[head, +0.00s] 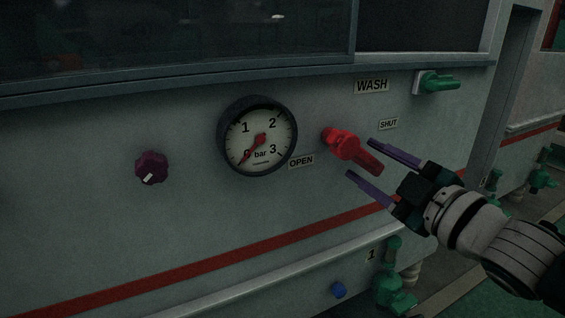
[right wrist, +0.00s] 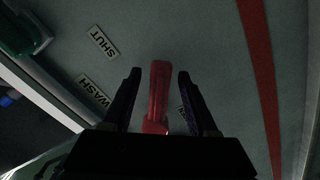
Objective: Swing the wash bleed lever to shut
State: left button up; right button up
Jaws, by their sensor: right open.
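The red wash bleed lever (head: 351,150) sticks out of the grey panel, its handle slanting down to the right, between the OPEN label (head: 301,161) and the SHUT label (head: 388,124). My right gripper (head: 369,158) is open, with its purple fingers on either side of the lever's handle. In the right wrist view the red lever (right wrist: 158,95) stands between the two dark fingers (right wrist: 158,88), with a gap on each side. My left gripper is not in view.
A round pressure gauge (head: 258,137) and a purple knob (head: 152,167) sit left of the lever. A green handle (head: 437,83) is at upper right beside the WASH label (head: 372,86). A green valve (head: 394,282) and a blue knob (head: 338,290) are below.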

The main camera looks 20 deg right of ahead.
jog(key=shift+w, duration=0.15)
jog(key=shift+c, duration=0.3)
grip_shut()
dwell(1.1)
